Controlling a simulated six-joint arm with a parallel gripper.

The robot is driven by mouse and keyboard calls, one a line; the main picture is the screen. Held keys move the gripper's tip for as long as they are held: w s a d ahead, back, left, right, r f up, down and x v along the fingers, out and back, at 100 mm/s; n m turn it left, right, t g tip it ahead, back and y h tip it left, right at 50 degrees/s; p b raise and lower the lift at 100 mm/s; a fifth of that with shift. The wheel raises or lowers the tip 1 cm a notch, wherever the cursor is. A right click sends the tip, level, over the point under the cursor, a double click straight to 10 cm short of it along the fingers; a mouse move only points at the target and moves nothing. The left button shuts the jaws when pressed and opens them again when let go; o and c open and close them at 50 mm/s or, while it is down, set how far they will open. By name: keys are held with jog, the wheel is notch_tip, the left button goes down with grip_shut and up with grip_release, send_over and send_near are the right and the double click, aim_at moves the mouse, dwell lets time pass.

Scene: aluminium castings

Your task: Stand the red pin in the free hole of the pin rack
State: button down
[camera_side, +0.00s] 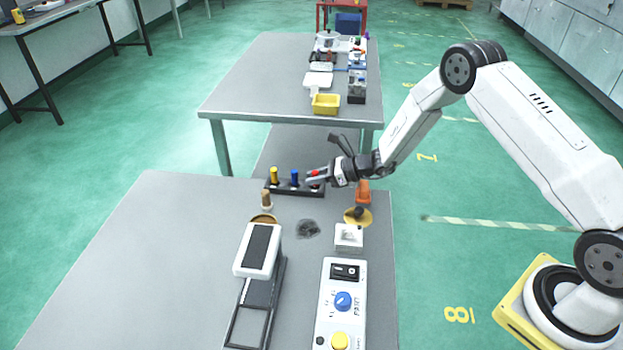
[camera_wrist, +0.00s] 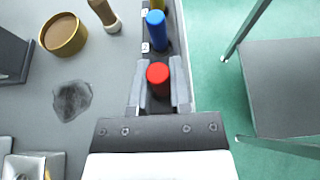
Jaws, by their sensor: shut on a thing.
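The red pin (camera_wrist: 158,75) stands between the two fingers of my gripper (camera_wrist: 160,88), which is shut on it; in the side view the pin (camera_side: 315,173) is mostly hidden by the gripper (camera_side: 317,177). The dark pin rack (camera_side: 285,188) lies near the table's far edge and also shows in the wrist view (camera_wrist: 174,42). A yellow pin (camera_side: 274,175) and a blue pin (camera_side: 294,177) stand in it. My gripper is over the rack's right end, in line with them. The hole under the red pin is hidden, and I cannot tell whether the pin is in it.
A tan and white peg (camera_side: 266,199) and a round brown-topped container (camera_wrist: 63,35) stand near the rack. A dark patch (camera_side: 308,229), a white box (camera_side: 348,236) and a control panel (camera_side: 340,300) are nearer the camera.

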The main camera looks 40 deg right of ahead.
jog(key=shift+f, duration=0.1)
jog(key=c, duration=0.5)
grip_release()
jog(key=shift+c, duration=0.2)
jog(key=shift+s+d+r, duration=0.1)
jog(key=shift+d+r, duration=0.05)
jog(key=shift+r, duration=0.1)
jog(key=v, duration=1.1)
jog(key=shift+s+d+r, duration=0.15)
jog(key=shift+s, duration=0.1)
